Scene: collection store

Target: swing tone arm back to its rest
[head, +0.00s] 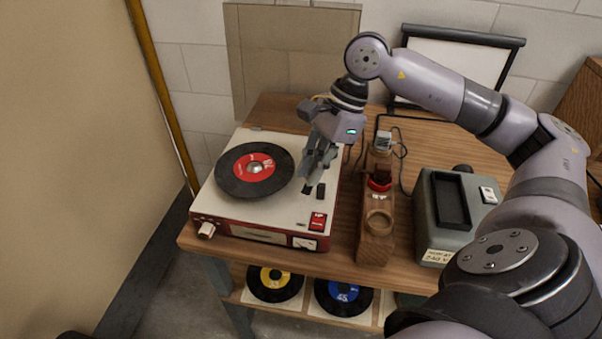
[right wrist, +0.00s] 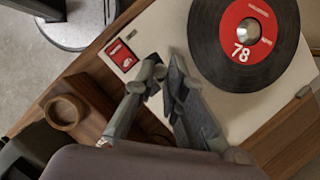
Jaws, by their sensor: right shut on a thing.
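The record player (head: 228,205) has a cream top and a red front and stands at the left of the wooden table. A black record with a red label (head: 255,170) lies on its platter; the record also shows in the right wrist view (right wrist: 215,55). My right gripper (head: 310,182) is low over the right side of the deck, beside the record; it also shows in the right wrist view (right wrist: 164,80). It is shut on the tone arm, which its fingers mostly hide. The tone arm's rest cannot be made out clearly. My left gripper is out of view.
Right of the player stands a wooden block with a round cup (head: 378,220), then a grey device (head: 437,247). Cables lie behind them. Records with yellow (head: 275,280) and blue labels sit on the shelf below. A brown panel (head: 262,60) stands behind.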

